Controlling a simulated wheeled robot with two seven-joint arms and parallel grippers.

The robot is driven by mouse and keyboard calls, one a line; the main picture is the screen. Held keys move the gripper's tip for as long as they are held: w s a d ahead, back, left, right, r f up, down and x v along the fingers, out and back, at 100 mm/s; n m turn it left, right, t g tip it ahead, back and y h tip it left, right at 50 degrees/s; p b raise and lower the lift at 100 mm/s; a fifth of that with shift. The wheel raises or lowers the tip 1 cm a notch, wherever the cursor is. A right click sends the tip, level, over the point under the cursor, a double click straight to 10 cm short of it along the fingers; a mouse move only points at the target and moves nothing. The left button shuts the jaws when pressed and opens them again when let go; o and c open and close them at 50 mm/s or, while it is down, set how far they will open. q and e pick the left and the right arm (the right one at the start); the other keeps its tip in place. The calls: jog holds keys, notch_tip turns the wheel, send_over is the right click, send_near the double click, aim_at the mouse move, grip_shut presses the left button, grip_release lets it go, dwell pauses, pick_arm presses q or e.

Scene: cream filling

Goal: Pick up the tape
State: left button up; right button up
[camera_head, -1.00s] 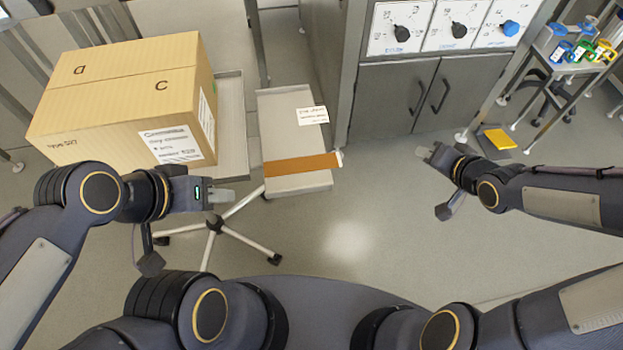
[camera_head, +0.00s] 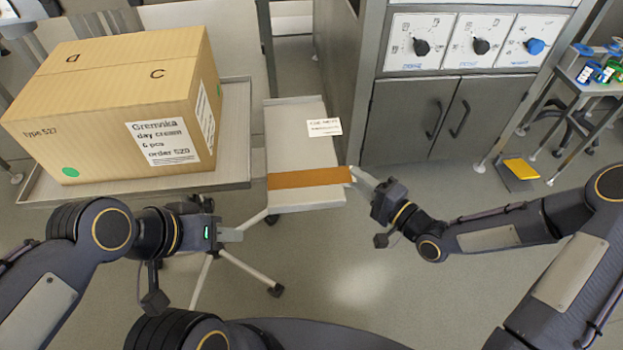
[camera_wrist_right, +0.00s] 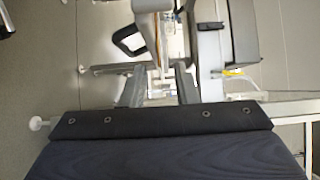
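The tape is an orange-brown strip (camera_head: 308,178) lying flat across the front part of a narrow grey tray (camera_head: 290,203) in the head view. My right gripper (camera_head: 360,179) is at the strip's right end, its fingertips touching or very near it; contact is unclear. In the right wrist view its two fingers (camera_wrist_right: 158,88) stand apart, with a gap between them. Whether the tape's end lies in that gap I cannot tell. My left gripper (camera_head: 232,235) is left of and nearer than the tape, apart from it; its finger gap is not clear.
A large cardboard box (camera_head: 95,105) with a white label and green dot stands on a metal tray (camera_head: 235,165) at left. A small white label (camera_head: 324,127) lies on the narrow tray. A grey cabinet (camera_head: 440,118) with knobs stands behind my right gripper. Open floor lies in front.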

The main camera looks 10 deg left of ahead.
jog(key=shift+x, duration=1.05)
grip_shut()
jog(key=shift+r, duration=0.15)
